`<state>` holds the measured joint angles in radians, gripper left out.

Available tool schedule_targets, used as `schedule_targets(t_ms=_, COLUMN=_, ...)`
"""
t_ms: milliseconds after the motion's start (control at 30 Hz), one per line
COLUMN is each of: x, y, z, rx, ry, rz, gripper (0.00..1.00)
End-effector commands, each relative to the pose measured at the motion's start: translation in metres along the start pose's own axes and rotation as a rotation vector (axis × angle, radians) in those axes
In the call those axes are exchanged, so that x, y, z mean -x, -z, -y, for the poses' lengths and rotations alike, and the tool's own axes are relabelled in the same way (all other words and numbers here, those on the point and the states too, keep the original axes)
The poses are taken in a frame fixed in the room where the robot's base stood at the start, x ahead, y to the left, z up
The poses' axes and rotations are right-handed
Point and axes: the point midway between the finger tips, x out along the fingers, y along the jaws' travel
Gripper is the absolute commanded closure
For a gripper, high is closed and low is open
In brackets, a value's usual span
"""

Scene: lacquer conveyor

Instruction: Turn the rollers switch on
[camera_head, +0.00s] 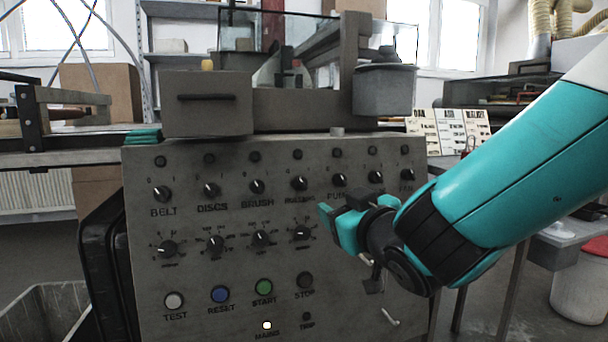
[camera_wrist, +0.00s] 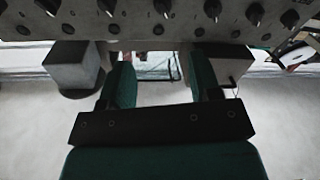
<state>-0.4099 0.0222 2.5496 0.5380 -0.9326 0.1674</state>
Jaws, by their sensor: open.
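The rollers switch (camera_head: 298,184) is a black knob in the upper row of the grey control panel (camera_head: 210,265), fourth from the left, above a blurred label that seems to read ROLLERS. Its exact setting is too small to tell. My gripper (camera_head: 338,222) is open and empty, in front of the panel, to the right of and lower than this knob in the head view. In the wrist view, the two green fingers (camera_wrist: 163,82) are spread apart, and a row of knobs crosses the top edge; the rollers switch (camera_wrist: 162,7) appears to be the one above the gap.
Neighbouring knobs for BRUSH (camera_head: 257,187) and PUMP (camera_head: 339,180) sit close on either side. A second row of knobs (camera_head: 261,239) and the coloured push buttons (camera_head: 264,287) lie below. A grey bin (camera_head: 384,92) and a drawer-like box (camera_head: 207,108) stand above the panel.

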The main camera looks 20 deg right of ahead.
Motion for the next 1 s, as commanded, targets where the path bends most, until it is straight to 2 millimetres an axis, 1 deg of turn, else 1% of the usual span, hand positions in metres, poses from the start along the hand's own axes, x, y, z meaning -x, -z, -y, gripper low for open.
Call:
schedule_targets(t_ms=33, x=-0.003, y=0.007, z=-0.001, rx=0.005, ry=0.006, rz=0.006, gripper=0.43)
schedule_targets(t_ms=133, x=-0.009, y=0.007, z=0.002, rx=0.009, ry=0.019, rz=0.005, gripper=0.43)
schedule_targets(t_ms=500, x=-0.093, y=0.002, z=0.002, rx=0.003, ry=0.011, rz=-0.001, gripper=0.43)
schedule_targets(t_ms=700, x=-0.131, y=-0.001, z=0.004, rx=0.004, ry=0.013, rz=-0.002, gripper=0.43)
schedule_targets(t_ms=833, x=-0.145, y=-0.001, z=0.004, rx=0.004, ry=0.013, rz=-0.002, gripper=0.43)
schedule_targets(t_ms=1000, x=-0.152, y=0.000, z=0.005, rx=0.004, ry=0.015, rz=-0.002, gripper=0.43)
